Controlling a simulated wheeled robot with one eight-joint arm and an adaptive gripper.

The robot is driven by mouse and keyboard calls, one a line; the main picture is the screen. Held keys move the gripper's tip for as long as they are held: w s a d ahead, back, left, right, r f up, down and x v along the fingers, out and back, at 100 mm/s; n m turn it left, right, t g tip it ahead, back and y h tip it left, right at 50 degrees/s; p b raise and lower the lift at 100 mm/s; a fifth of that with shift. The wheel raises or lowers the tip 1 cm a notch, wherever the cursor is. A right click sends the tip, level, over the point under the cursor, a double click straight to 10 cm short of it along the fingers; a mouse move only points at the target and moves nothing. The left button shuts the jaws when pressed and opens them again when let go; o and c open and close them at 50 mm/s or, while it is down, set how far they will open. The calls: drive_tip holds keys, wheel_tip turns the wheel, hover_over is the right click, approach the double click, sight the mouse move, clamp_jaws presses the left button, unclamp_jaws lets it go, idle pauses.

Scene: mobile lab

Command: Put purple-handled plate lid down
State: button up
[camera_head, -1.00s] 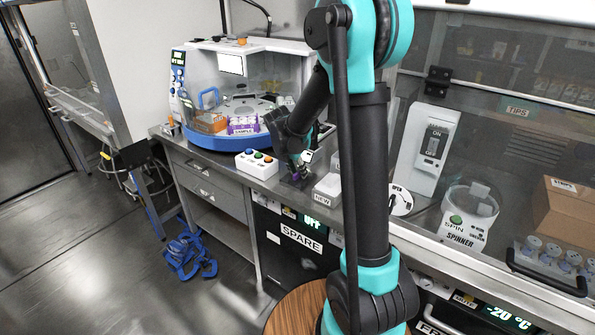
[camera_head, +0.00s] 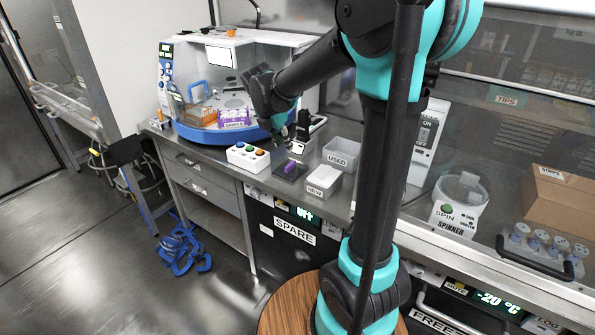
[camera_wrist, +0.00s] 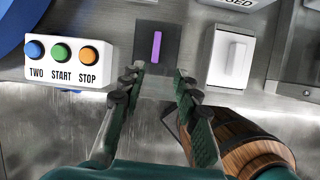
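The purple-handled plate lid, a dark square with a purple bar handle, lies flat on the metal counter (camera_head: 227,173). It shows in the head view (camera_head: 290,170) and at the top middle of the wrist view (camera_wrist: 157,47). My gripper (camera_head: 284,142) is above and behind the lid in the head view, apart from it. In the wrist view my gripper (camera_wrist: 159,76) has its two fingers spread with nothing between them, and the handle is beyond the tips. Whether a plate is under the lid, I cannot tell.
A button box (camera_head: 248,157) stands left of the lid, a NEW box (camera_head: 323,180) right of it, and a USED bin (camera_head: 341,153) behind. The blue-based machine (camera_head: 217,134) with a purple SAMPLE rack (camera_head: 234,118) is at back left. A round wooden top (camera_head: 290,305) is below.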

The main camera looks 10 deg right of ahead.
drive_tip(key=s+d+f+m, duration=0.2)
drive_tip(key=s+m, duration=0.2)
drive_tip(key=s+d+f+m+y, duration=0.1)
drive_tip(key=s+f+m, duration=0.1)
drive_tip(key=s+m, duration=0.2)
drive_tip(key=s+d+f+m, duration=0.2)
drive_tip(key=s+m, duration=0.2)
drive_tip(key=m, duration=0.1)
drive_tip(key=shift+d+y, duration=0.3)
drive_tip(key=s+f+m, duration=0.3)
drive_tip(key=s+m, duration=0.3)
drive_tip(key=s+d+f+m+t+y, duration=0.1)
drive_tip(key=s+f+m, duration=0.2)
drive_tip(key=s+m, duration=0.2)
drive_tip(key=shift+s+d+f+m, duration=0.3)
drive_tip(key=shift+s+f+m, duration=0.05)
drive_tip(key=shift+m, duration=0.75)
